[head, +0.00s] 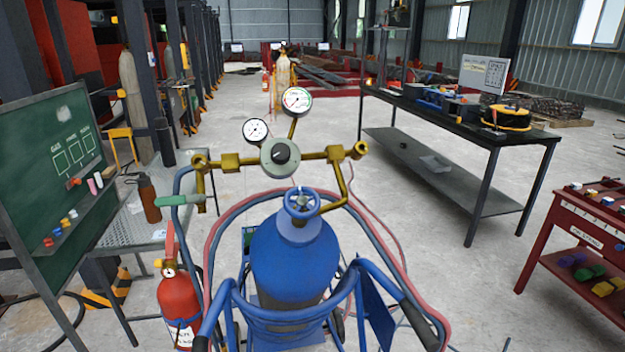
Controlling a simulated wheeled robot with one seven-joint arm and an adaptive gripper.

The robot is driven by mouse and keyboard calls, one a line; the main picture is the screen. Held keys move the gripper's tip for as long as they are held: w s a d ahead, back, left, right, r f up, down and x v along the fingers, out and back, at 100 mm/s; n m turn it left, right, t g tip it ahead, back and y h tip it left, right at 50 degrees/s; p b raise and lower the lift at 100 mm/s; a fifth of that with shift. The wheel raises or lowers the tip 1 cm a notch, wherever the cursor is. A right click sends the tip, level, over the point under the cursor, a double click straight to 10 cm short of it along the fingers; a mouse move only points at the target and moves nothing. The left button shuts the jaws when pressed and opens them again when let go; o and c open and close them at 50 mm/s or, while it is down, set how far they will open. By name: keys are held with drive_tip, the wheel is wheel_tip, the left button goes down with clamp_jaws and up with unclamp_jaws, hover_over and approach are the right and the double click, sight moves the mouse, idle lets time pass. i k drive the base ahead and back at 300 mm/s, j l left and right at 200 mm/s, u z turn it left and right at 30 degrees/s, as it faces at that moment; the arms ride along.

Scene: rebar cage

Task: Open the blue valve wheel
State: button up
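The blue valve wheel (301,203) sits on top of a blue gas cylinder (296,258). The cylinder stands upright in a blue cart (285,322) in the middle foreground. Behind and above the wheel is a brass regulator assembly (281,158) with a round grey body and a dark knob. Two round gauges, a smaller left one (255,130) and a larger right one (297,100), rise from it. How far the wheel is turned cannot be told. My gripper is not in view.
Red and blue hoses (215,225) loop around the cylinder. A red fire extinguisher (179,300) and a green chalkboard (55,175) stand left. A dark workbench (470,118) and a red rack (583,225) stand right.

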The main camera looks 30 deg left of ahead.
sight(302, 201)
drive_tip(key=u, duration=1.2)
